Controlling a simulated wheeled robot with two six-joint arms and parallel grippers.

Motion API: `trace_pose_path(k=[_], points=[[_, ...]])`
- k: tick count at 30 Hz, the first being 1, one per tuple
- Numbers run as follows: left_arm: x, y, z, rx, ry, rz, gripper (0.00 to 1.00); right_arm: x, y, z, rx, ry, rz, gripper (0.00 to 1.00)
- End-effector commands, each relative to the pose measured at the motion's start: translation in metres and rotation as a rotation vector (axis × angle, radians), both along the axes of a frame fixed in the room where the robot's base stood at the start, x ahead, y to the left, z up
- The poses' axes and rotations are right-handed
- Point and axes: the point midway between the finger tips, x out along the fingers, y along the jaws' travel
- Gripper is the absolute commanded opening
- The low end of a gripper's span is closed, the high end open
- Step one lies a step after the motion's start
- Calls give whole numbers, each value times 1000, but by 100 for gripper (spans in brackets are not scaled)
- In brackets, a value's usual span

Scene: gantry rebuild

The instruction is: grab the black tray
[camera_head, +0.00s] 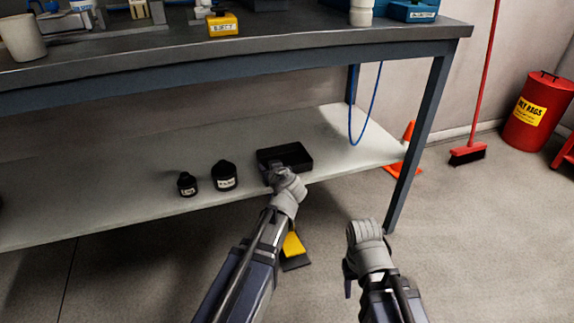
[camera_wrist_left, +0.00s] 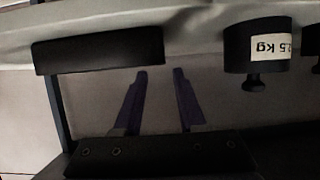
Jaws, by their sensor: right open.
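The black tray (camera_head: 296,153) is a shallow, open rectangular box. It lies near the front edge of the lower shelf, under the workbench. It also shows in the left wrist view (camera_wrist_left: 98,55), upper left. My left gripper (camera_head: 270,170) is at the tray's near side and hides part of its front. In the left wrist view its two fingers (camera_wrist_left: 160,75) stand apart with nothing between them, near the tray's right end. I cannot tell whether they touch it. My right gripper (camera_head: 350,278) is open and hangs low over the floor, in front of the shelf.
Two black weights, a larger one (camera_head: 225,176) and a smaller one (camera_head: 187,185), stand left of the tray. The larger shows in the left wrist view (camera_wrist_left: 257,45). A table leg (camera_head: 418,140), blue cable (camera_head: 371,110) and orange cone (camera_head: 404,160) are to the right.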

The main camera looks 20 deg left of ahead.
Motion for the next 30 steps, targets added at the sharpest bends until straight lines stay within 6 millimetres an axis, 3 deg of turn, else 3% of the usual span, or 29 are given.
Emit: trace_pose_path(k=[5,14,22,30], points=[[16,10,-9,0,0,0,40,0,0,-9,0,-1,0,50],[24,19,-15,0,1,1,40,0,0,-14,0,-1,0,50],[51,41,-29,-1,1,1,40,0,0,-29,0,-1,0,50],[52,43,-29,-1,1,0,39,0,0,-28,0,-1,0,50]])
